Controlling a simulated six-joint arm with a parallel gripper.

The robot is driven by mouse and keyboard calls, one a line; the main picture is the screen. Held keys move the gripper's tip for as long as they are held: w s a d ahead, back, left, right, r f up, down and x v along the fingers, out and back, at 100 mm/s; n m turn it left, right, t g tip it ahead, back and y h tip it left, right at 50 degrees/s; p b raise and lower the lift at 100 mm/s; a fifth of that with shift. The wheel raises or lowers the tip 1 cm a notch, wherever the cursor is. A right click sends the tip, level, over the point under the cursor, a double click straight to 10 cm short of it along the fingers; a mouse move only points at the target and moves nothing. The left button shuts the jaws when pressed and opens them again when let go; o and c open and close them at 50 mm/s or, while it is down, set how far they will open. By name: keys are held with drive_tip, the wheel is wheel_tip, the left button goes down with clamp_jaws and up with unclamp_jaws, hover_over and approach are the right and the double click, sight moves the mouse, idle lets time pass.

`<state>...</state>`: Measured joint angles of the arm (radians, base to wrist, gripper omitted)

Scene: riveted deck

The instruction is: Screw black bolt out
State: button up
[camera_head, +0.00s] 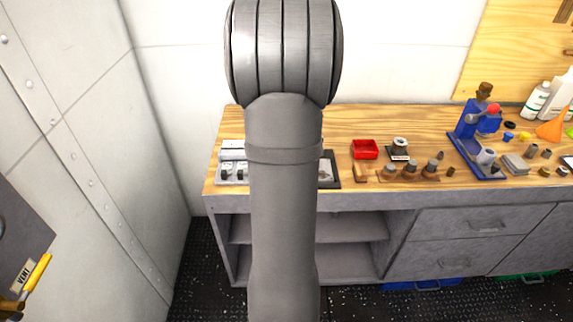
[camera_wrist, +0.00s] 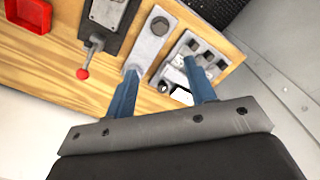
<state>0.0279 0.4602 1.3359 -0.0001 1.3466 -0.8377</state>
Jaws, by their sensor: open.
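In the wrist view, a dark hex-headed bolt (camera_wrist: 160,26) stands in a light grey plate (camera_wrist: 150,47) on the wooden bench. My gripper (camera_wrist: 160,67) is open and empty, its two blue fingers spread apart. The bolt appears beyond and between the fingertips; I cannot tell the height gap. To its right, a grey block (camera_wrist: 213,61) carries several dark bolt-like pieces, partly hidden by the right finger. In the head view my arm hides the gripper and much of this area; a grey fixture with dark pieces (camera_head: 227,173) shows left of the arm.
A black panel with a red-knobbed lever (camera_wrist: 84,73) lies left of the plate. A red bin (camera_head: 365,149) stands farther along the bench (camera_head: 340,125). A blue stand (camera_head: 468,125), small parts and bottles (camera_head: 535,102) crowd the right. A white wall closes the left side.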

wheel_tip(320, 180, down, 17)
drive_tip(key=m, duration=1.1)
drive_tip(key=shift+f, duration=0.15)
drive_tip(key=c, duration=1)
